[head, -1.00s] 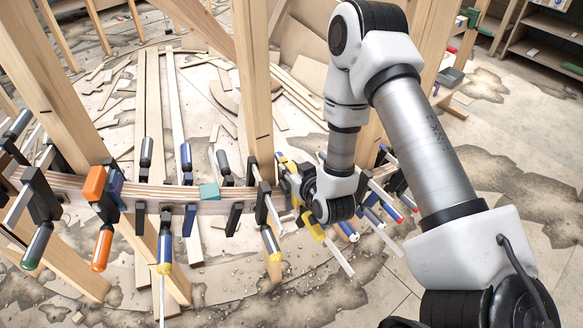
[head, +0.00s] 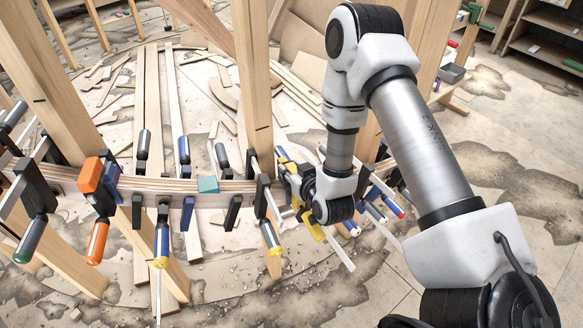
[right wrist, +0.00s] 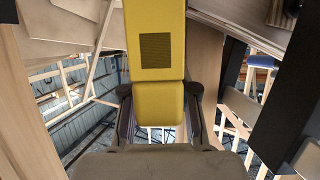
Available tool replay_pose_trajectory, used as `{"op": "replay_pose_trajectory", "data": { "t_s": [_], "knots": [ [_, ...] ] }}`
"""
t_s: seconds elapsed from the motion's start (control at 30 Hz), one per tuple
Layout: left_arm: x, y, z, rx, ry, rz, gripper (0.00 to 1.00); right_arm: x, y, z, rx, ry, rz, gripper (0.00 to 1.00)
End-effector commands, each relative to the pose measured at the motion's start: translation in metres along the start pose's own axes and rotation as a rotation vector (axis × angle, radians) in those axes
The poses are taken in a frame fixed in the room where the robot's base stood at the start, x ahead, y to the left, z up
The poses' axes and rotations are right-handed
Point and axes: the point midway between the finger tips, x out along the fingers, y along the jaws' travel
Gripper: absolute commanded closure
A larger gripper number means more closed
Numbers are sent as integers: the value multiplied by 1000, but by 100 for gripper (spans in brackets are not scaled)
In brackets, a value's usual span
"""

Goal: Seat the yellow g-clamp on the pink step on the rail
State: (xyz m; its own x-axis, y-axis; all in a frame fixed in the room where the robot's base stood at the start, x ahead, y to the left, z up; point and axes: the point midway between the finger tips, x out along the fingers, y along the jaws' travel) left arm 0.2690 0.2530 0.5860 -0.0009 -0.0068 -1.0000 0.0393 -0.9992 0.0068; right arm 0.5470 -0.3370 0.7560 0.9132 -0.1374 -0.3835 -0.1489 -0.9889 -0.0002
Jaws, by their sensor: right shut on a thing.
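The yellow g-clamp (head: 312,226) is in my right gripper (head: 304,190), at the right part of the curved rail in the head view. In the right wrist view the yellow clamp body (right wrist: 155,42) fills the upper middle, with a dark textured patch on it, between the gripper's fingers (right wrist: 158,108). The curved laminated rail (head: 150,186) runs across the head view from the left towards my gripper. I cannot make out a pink step; my arm and the clamps cover part of the rail. My left gripper is not in view.
Several dark clamps line the rail; one with a yellow-tipped handle (head: 270,238) is close left of my gripper. Scraps litter the floor.

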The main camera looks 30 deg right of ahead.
Motion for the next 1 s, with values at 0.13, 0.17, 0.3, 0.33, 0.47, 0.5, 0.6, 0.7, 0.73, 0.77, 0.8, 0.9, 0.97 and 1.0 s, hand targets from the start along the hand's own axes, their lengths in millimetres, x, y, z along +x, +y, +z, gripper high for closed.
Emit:
{"op": "replay_pose_trajectory", "data": {
  "t_s": [0.13, 0.17, 0.3, 0.33, 0.47, 0.5, 0.6, 0.7, 0.73, 0.77, 0.8, 0.9, 0.97, 1.0],
  "knots": [
    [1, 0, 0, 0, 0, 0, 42, 1, 0, 0, 0, 3, 0, 100],
    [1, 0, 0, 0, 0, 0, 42, 1, 0, 0, 0, 3, 0, 100],
    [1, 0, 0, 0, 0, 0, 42, 1, 0, 0, 0, 2, 0, 100],
    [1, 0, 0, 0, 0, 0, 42, 1, 0, 0, 0, 2, 0, 100],
    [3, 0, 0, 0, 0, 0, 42, 2, 0, 4, 0, 2, 0, 100],
    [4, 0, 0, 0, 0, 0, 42, 2, 0, 5, 0, 2, 0, 100],
    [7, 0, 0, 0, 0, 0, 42, 4, 0, 9, 0, 2, 0, 100],
    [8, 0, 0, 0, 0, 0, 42, 5, 0, 11, 0, 2, 0, 100],
    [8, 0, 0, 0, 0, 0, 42, 5, 0, 11, 0, 2, 0, 100],
    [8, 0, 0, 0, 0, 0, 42, 5, 0, 11, 0, 2, 0, 100],
    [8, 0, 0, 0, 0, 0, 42, 5, 0, 10, 0, 2, 0, 100],
    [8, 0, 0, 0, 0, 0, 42, 5, 0, 10, 0, 2, 0, 100],
    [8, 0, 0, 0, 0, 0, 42, 5, 0, 10, 0, 2, 0, 65],
    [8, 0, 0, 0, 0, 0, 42, 5, 0, 10, 0, 2, 0, 51]
  ]
}}
